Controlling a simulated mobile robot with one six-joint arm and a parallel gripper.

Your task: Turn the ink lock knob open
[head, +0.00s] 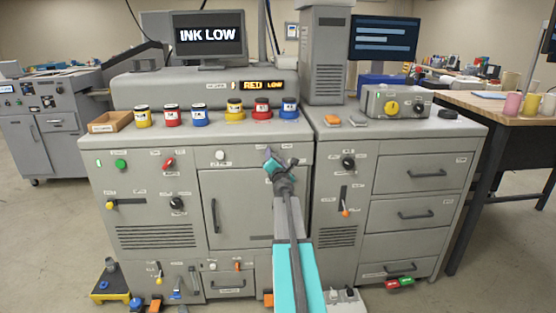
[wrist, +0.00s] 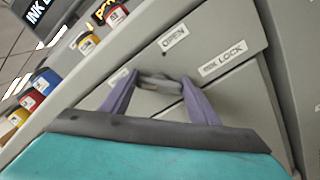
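The ink lock knob (wrist: 160,85) is a dark grey piece on the cabinet front, in the wrist view. The INK LOCK label (wrist: 222,58) is to its right and the OPEN label (wrist: 174,39) is above it. My gripper (wrist: 160,78) has its two purple fingertips on either side of the knob, close to or touching its ends. I cannot tell if they press on it. In the head view my gripper (head: 272,156) is at the upper front of the left cabinet and hides the knob.
Ink pots, such as a red one (head: 261,108), stand along the cabinet top above my gripper. A cabinet door (head: 235,185) with a handle lies below. A black knob (head: 348,162) is to the right. Several controls fill the panel at left.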

